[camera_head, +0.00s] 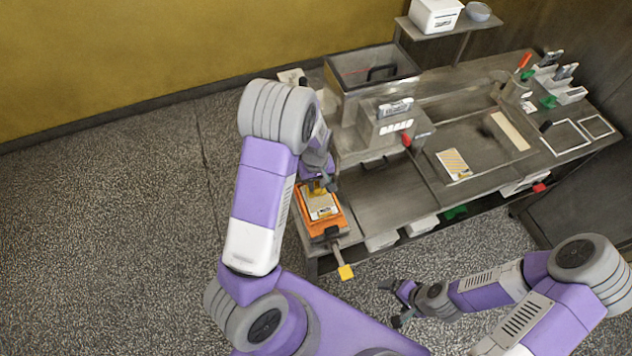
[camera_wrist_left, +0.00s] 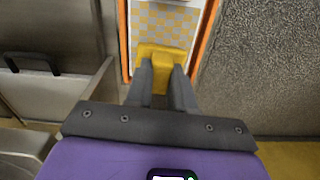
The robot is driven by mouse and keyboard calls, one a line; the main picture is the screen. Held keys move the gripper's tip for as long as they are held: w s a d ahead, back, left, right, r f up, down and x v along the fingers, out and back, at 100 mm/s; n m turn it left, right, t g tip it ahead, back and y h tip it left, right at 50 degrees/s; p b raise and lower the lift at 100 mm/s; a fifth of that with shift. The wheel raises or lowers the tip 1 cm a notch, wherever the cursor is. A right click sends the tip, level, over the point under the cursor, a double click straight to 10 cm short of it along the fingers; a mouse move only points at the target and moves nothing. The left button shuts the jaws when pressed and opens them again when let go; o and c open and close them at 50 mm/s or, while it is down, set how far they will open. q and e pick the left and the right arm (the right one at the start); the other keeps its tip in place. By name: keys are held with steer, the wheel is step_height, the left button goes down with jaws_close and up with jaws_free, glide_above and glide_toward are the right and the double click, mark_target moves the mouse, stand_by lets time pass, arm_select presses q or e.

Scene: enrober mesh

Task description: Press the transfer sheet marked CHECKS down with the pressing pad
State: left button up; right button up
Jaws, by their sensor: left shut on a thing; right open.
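The sheet with a tan and grey check pattern (camera_head: 321,206) lies in an orange frame (camera_head: 335,227) at the bench's near left end. It also shows in the left wrist view (camera_wrist_left: 171,22), where the orange frame (camera_wrist_left: 122,40) borders it. My left gripper (camera_head: 321,187) is above the sheet's far part, shut on a yellow piece (camera_wrist_left: 160,56). I cannot tell whether this piece is the pressing pad or whether it touches the sheet. The word on the sheet is not legible. My right gripper (camera_head: 391,303) is open and empty, low in front of the bench.
A bar with a yellow end (camera_head: 346,272) sticks out from the orange frame's near side. A striped sheet (camera_head: 453,164) lies on the bench to the right. A grey machine (camera_head: 384,128) and a deep metal bin (camera_head: 368,75) stand behind. White trays (camera_head: 381,240) sit under the bench's front edge.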

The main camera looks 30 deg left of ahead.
arm_select(q)
steer(key=shift+f+b, duration=0.35)
steer(key=shift+f, duration=0.2)
stand_by(1.1)
steer(key=shift+r, duration=0.15)
step_height(320, 180, up, 7)
steer(key=p, duration=0.5)
steer(key=shift+p, duration=0.4)
steer(key=shift+f, duration=0.25)
steer(key=shift+s+d+f+b, duration=0.3)
steer(key=shift+f+b, duration=0.45)
steer(key=shift+f, duration=0.2)
steer(key=shift+s+d+f+b, duration=0.25)
steer(key=shift+d+f+b, duration=0.1)
steer(key=shift+f+b, duration=0.45)
steer(key=shift+s+d+f+b, duration=0.3)
steer(key=shift+f+b, duration=0.35)
steer(key=shift+f, duration=0.4)
steer(key=shift+f+b, duration=0.4)
steer(key=shift+f, duration=0.2)
steer(key=shift+r, duration=0.1)
